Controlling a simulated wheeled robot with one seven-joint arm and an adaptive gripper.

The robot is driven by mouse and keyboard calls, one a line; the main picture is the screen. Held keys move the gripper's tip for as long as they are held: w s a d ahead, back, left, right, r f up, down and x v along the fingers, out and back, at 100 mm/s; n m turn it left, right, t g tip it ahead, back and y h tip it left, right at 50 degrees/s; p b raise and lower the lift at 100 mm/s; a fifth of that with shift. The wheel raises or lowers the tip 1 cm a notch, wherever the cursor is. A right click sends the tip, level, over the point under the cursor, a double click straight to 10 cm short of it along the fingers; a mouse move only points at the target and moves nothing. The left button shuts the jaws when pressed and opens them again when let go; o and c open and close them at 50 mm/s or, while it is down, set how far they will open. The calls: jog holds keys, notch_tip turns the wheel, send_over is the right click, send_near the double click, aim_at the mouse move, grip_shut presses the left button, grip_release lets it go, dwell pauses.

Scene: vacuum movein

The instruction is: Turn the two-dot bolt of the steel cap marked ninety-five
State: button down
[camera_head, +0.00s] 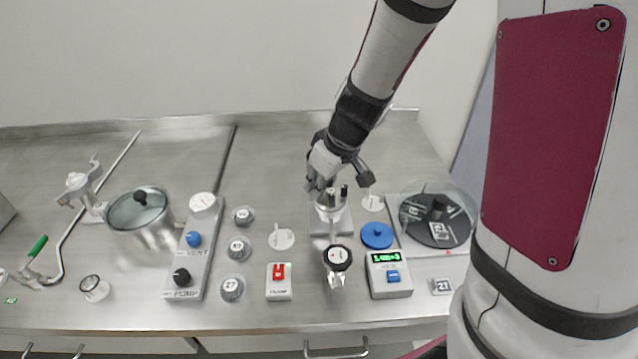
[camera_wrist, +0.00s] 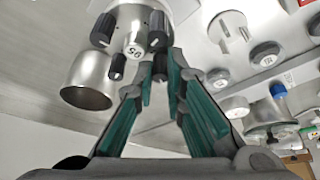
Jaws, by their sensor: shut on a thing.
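The steel cap marked 95 (camera_wrist: 133,48) shows in the wrist view, with several black bolts around its label and a wide open steel pipe end (camera_wrist: 87,82) beside it. In the head view the steel cap (camera_head: 329,212) sits on a stand right of the table's middle. My gripper (camera_wrist: 160,66) has its teal-padded fingers closed around one black bolt at the cap's edge. It comes down from above and behind the cap in the head view (camera_head: 330,183). The dot marks on the bolts are too small to read, so I cannot tell which bolt is held.
A black-handled valve (camera_head: 338,258) stands in front of the cap. A blue disc (camera_head: 377,235), a gauge box with green digits (camera_head: 390,275) and a glass-covered round plate (camera_head: 437,217) lie to the right. A red-switch box (camera_head: 279,281) and several numbered knobs lie left.

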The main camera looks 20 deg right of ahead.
jog(key=c, duration=1.9)
grip_release()
jog(key=v, duration=1.2)
jog(key=shift+d, duration=0.1)
